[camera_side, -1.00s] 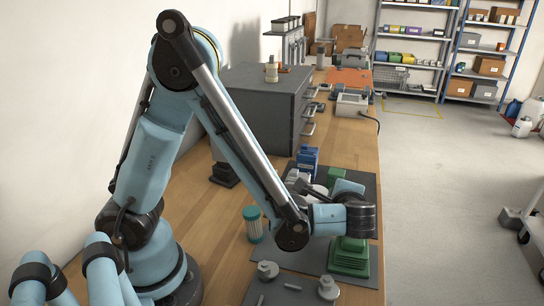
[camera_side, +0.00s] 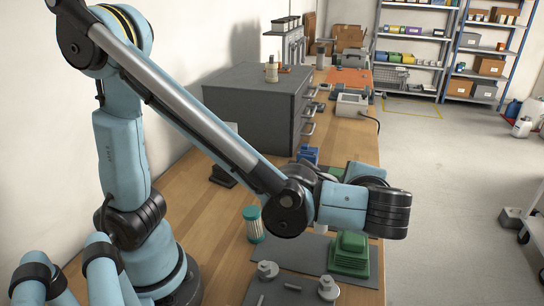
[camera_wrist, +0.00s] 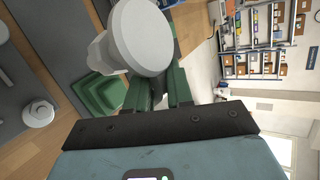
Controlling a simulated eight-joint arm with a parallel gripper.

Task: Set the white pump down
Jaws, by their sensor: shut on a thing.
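The white pump (camera_wrist: 140,38), with a broad round pale face and a lobed body, fills the upper middle of the wrist view. My gripper (camera_wrist: 158,82) has its two green fingers closed on the pump's near side, and part of the grip is dark and hard to make out. In the side view my wrist stands over the work mat, and its dark rings hide the fingers and the pump. A green stepped housing (camera_side: 349,254) sits on the dark mat below my wrist; its green form also shows in the wrist view (camera_wrist: 100,95).
Small grey metal parts (camera_side: 328,288) lie on the front mat (camera_side: 300,262). A teal-and-white cylinder (camera_side: 253,224) stands left of it. A blue part (camera_side: 308,155) is behind my wrist. The grey drawer cabinet (camera_side: 250,105) stands behind on the wooden bench.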

